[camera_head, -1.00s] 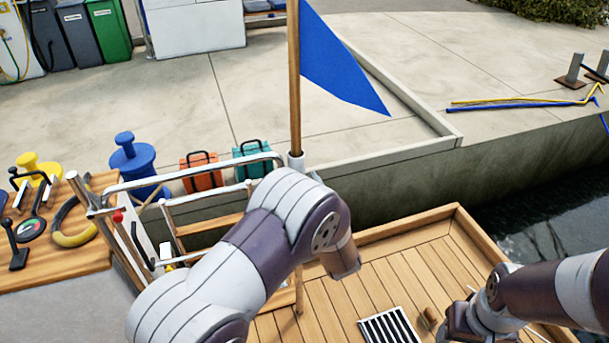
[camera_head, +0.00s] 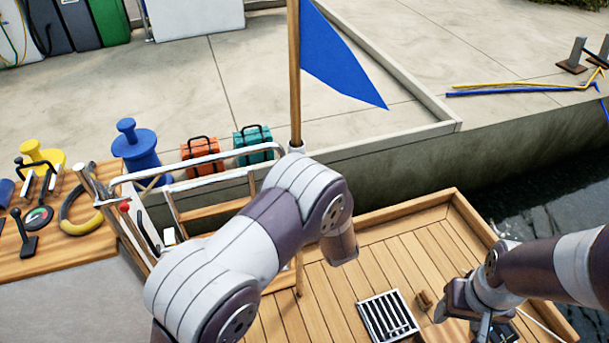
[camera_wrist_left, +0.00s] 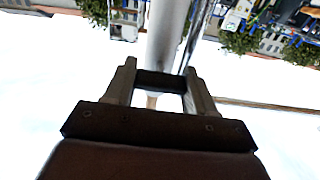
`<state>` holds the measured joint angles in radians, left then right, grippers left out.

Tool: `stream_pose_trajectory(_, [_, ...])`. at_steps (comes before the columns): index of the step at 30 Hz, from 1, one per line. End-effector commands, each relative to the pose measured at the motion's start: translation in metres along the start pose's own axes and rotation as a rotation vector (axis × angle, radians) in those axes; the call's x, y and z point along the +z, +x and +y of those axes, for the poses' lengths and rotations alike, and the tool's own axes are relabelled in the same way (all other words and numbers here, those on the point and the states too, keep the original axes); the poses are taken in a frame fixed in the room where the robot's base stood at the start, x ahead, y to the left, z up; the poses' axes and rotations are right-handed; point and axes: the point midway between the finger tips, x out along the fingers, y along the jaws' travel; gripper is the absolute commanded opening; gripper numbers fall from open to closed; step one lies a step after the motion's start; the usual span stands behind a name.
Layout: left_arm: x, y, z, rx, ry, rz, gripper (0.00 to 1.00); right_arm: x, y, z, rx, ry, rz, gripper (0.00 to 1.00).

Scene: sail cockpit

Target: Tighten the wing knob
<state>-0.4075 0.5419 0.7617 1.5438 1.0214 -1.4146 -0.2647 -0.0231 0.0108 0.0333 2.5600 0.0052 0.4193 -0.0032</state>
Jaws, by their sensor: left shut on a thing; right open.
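I cannot make out the wing knob in any view. My left arm crosses the middle of the head view, and its gripper is hidden there behind the arm. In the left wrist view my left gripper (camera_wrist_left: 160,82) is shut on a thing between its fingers. A pale grey tube (camera_wrist_left: 167,35) runs up from there; I cannot tell whether the held thing is part of it. My right gripper (camera_head: 462,318) is open at the lower right of the head view, above the wooden deck (camera_head: 385,262), near a small brown block (camera_head: 424,300).
A wooden pole with a blue flag (camera_head: 335,60) stands behind my left arm. A metal rail (camera_head: 200,162) and a wooden console (camera_head: 75,245) with levers are at left. A deck grate (camera_head: 388,316) lies beside the brown block. Orange (camera_head: 201,156) and teal cases (camera_head: 253,145) stand on the quay.

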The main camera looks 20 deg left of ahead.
Motion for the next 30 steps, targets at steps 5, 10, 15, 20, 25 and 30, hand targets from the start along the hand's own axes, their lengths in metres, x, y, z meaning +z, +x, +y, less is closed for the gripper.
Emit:
stream_pose_trajectory(5, [0.002, -0.001, -0.001, 0.000, 0.004, -0.003, 0.78, 0.000, 0.000, 0.000, 0.000, 0.000, 0.000, 0.58])
stream_pose_trajectory(10, [0.001, 0.000, 0.000, 0.000, 0.002, -0.002, 0.81, 0.000, 0.000, 0.000, 0.000, 0.000, 0.000, 0.58])
stream_pose_trajectory(15, [0.000, -0.003, 0.000, 0.001, 0.001, -0.002, 0.81, 0.000, -0.001, 0.000, 0.000, 0.000, 0.000, 0.58])
stream_pose_trajectory(20, [-0.002, -0.027, 0.001, 0.005, 0.003, -0.002, 0.81, -0.001, -0.006, 0.000, 0.000, 0.000, 0.000, 0.58])
stream_pose_trajectory(25, [-0.001, -0.071, 0.001, 0.007, 0.004, -0.003, 0.81, -0.002, -0.013, 0.000, 0.000, 0.000, 0.000, 0.58])
stream_pose_trajectory(30, [-0.001, -0.109, 0.001, 0.006, 0.003, -0.002, 0.81, -0.002, -0.018, 0.000, 0.000, 0.000, 0.000, 0.58])
